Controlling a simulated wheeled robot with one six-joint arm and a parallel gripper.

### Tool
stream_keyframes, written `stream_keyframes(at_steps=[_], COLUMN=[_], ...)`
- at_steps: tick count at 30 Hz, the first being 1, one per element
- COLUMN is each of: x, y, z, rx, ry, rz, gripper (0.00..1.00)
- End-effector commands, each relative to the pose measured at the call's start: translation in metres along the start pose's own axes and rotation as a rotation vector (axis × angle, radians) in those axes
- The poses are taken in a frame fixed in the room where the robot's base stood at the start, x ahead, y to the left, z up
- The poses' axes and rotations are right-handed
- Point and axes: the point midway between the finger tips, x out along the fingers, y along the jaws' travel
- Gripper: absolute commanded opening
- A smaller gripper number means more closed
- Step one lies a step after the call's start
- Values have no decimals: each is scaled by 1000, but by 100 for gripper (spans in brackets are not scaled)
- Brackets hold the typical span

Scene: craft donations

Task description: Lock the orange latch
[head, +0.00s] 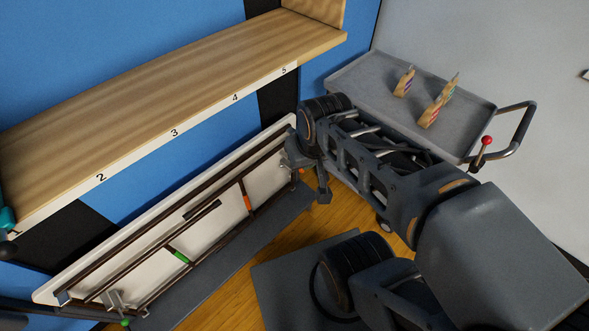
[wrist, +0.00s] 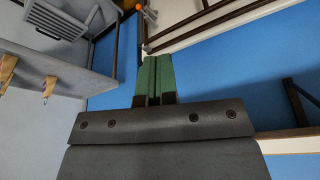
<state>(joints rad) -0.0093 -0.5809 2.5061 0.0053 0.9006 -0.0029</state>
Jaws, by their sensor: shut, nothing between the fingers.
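The orange latch (wrist: 148,17) is a small grey metal piece with an orange tip, at the top of the wrist view, just beyond and slightly left of my fingertips. In the head view an orange-tipped grey metal fitting (head: 300,170) shows at the right end of a white panel, beside my wrist, which partly covers it. My gripper (wrist: 158,57) has its green fingers shut together with nothing between them. A gap seems to separate the fingertips from the latch; contact is not visible. The latch's exact position is hard to tell.
The white panel (head: 225,190) carries dark rails, an orange band (head: 247,203) and a green band (head: 181,257). A green-tipped fitting (head: 115,301) is at its left end. A numbered wooden shelf (head: 150,95) stands above. A grey cart (head: 370,85) with wooden pieces stands at right.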

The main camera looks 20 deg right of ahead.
Motion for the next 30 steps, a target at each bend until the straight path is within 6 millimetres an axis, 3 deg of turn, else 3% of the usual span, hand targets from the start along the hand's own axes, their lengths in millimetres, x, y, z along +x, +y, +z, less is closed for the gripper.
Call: stream_keyframes(at_steps=[6,11,14,24,30], x=[5,41,83,259,341], y=[1,2,11,60,86], z=[-1,-13,-30,-99,-122], rx=[-15,-183,-399,-1301,-1697], ry=[-1,-9,-18,-72,-103], rz=[1,9,19,36,27], gripper=[0,0,0,0,0])
